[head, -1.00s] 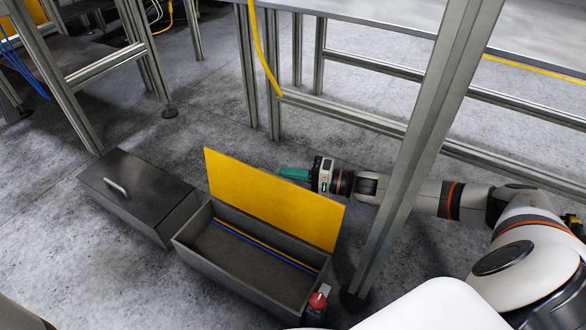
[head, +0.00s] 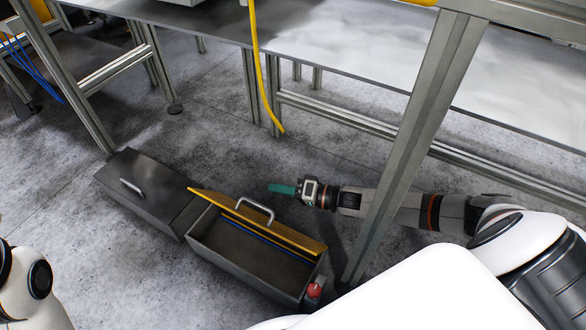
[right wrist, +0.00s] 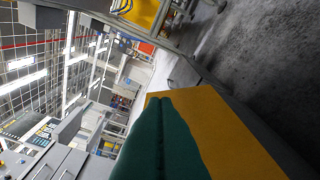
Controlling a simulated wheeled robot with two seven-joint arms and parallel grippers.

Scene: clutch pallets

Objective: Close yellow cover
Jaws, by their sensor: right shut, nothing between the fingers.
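The yellow cover (head: 292,234) is hinged on an open grey box (head: 232,272) on the floor. It is tilted part way over the box, with its outer face and metal handle (head: 255,209) showing. The box's inside still shows below the cover's near edge. My right gripper (head: 272,188) has green fingers, shut and empty, just behind the cover in the head view. In the right wrist view the green fingers (right wrist: 156,105) overlap the yellow cover (right wrist: 228,135); I cannot tell whether they touch it. My left gripper is out of view.
A closed dark box (head: 150,190) with a handle stands left of the open one. A red-topped item (head: 314,290) sits at the box's right corner. A yellow cable (head: 262,75) hangs above.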

